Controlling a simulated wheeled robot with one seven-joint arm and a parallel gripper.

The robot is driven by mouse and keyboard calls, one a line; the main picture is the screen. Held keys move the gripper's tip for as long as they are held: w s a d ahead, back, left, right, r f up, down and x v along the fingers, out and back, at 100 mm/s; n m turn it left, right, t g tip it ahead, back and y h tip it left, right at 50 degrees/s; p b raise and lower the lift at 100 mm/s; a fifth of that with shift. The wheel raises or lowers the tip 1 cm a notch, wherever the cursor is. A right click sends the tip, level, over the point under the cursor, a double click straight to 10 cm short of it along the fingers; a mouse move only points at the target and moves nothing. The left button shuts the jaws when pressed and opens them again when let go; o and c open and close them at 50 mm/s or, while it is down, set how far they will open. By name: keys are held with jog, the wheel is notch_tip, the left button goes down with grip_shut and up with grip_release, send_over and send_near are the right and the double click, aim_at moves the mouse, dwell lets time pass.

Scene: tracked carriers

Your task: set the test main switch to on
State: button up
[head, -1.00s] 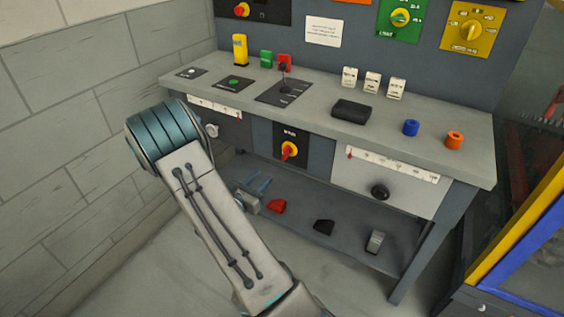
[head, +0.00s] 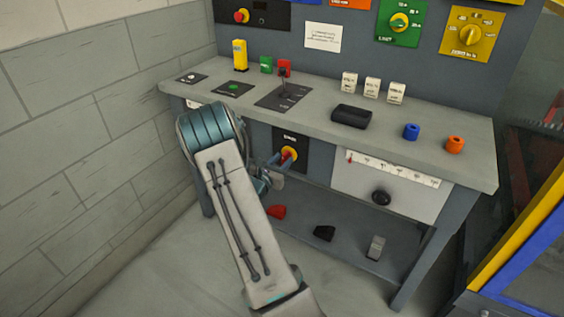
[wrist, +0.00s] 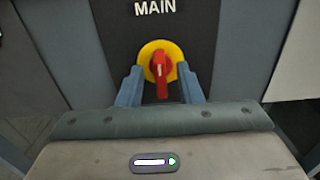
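The main switch, a red rotary handle on a yellow round plate, is on a black panel under the bench top. It shows in the head view (head: 289,153) and in the wrist view (wrist: 161,68), below the label "MAIN". In the wrist view its red handle points straight down. My gripper (wrist: 160,88) is open, with one blue finger on each side of the red handle and a gap visible on both sides. In the head view my gripper (head: 279,160) is at the switch, partly hidden by my arm.
A white drawer front with a black knob (head: 381,198) is to the right. The lower shelf carries red (head: 277,211) and black (head: 324,233) pieces.

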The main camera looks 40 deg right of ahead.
grip_shut()
